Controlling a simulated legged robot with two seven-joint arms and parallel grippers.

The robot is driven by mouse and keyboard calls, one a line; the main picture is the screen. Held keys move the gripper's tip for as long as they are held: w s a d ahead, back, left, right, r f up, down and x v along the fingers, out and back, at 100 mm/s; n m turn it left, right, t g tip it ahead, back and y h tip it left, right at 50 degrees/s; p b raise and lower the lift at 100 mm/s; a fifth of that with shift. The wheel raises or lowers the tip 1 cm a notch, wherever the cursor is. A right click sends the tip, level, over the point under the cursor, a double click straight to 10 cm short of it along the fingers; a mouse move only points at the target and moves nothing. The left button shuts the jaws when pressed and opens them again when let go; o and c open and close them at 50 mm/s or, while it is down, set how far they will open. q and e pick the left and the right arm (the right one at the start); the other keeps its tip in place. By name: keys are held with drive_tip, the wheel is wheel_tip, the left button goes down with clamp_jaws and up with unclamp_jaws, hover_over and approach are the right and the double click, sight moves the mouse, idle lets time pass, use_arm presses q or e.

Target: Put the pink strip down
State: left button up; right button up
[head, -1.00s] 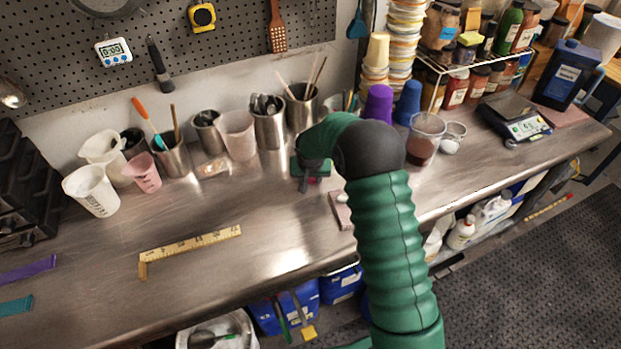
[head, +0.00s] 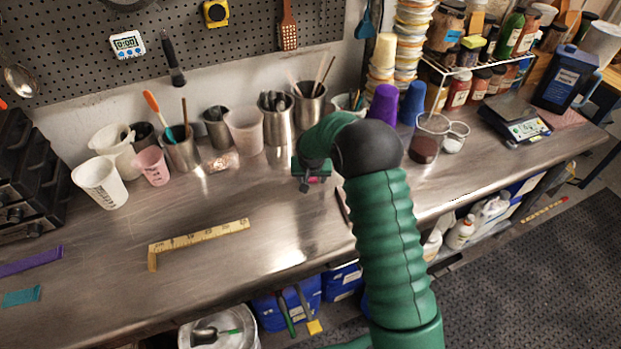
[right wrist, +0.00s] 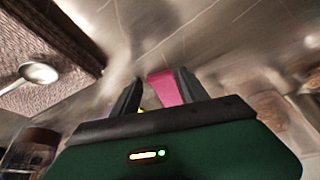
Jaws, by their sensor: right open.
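The pink strip (right wrist: 166,88) shows in the right wrist view between the two fingers of my right gripper (right wrist: 158,92). The fingers stand apart on either side of it. In the head view only a small bit of the pink strip (head: 313,180) shows under my right gripper (head: 311,184), which is low over the middle of the steel bench (head: 215,285). I cannot tell whether the strip lies flat on the bench. The rest of it is hidden by the gripper. My left gripper is in neither view.
A folding yellow ruler (head: 200,238) lies left of the gripper. A purple strip (head: 30,261) and a teal strip (head: 22,296) lie at far left. Steel pots (head: 277,125) and beakers line the back. A purple cup (head: 383,104) stands behind my arm. Bench around the ruler is clear.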

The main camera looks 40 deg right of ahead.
drive_tip(key=shift+a+f, duration=0.2)
drive_tip(key=shift+a, duration=0.05)
drive_tip(key=shift+s+d, duration=0.15)
drive_tip(key=shift+d, duration=0.1)
drive_tip(key=shift+a+f, duration=0.1)
drive_tip(key=shift+a, duration=0.1)
